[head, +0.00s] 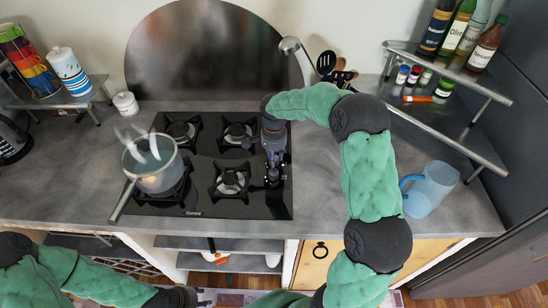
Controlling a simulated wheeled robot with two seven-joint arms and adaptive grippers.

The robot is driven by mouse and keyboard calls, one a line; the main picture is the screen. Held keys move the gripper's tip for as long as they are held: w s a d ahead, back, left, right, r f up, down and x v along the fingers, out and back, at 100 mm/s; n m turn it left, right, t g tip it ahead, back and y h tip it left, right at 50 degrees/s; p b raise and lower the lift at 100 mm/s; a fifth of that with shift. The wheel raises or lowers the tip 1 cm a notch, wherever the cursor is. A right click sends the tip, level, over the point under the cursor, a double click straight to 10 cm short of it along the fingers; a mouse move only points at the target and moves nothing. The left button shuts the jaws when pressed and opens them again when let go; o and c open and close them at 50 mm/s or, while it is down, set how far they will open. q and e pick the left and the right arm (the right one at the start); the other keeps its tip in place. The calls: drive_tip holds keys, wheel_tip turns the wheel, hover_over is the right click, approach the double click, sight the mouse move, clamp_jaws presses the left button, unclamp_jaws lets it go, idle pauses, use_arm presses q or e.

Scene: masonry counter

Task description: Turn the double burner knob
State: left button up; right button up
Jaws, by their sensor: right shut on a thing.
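The black gas hob (216,204) is set in the counter, with its knobs in a column along its right side. My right gripper (274,163) comes down from above over this column. It is shut on a knob there, which its fingers mostly hide, so I cannot tell how far the knob is turned. Dark knob shapes (273,181) show just in front of the fingers. My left gripper (195,298) is low at the bottom edge, in front of the counter and away from the hob. It is too small and cut off to tell open from shut.
A steaming pot (158,176) stands on the front left burner, its handle jutting over the counter's front edge. A blue jug (430,188) stands at the right. A bottle shelf (455,125) stands behind it. Bare counter (330,200) lies right of the hob.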

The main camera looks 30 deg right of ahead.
drive_tip(key=shift+m, duration=0.4)
drive_tip(key=o, duration=0.9)
wheel_tip(320, 180, up, 12)
idle(0.3)
idle(0.5)
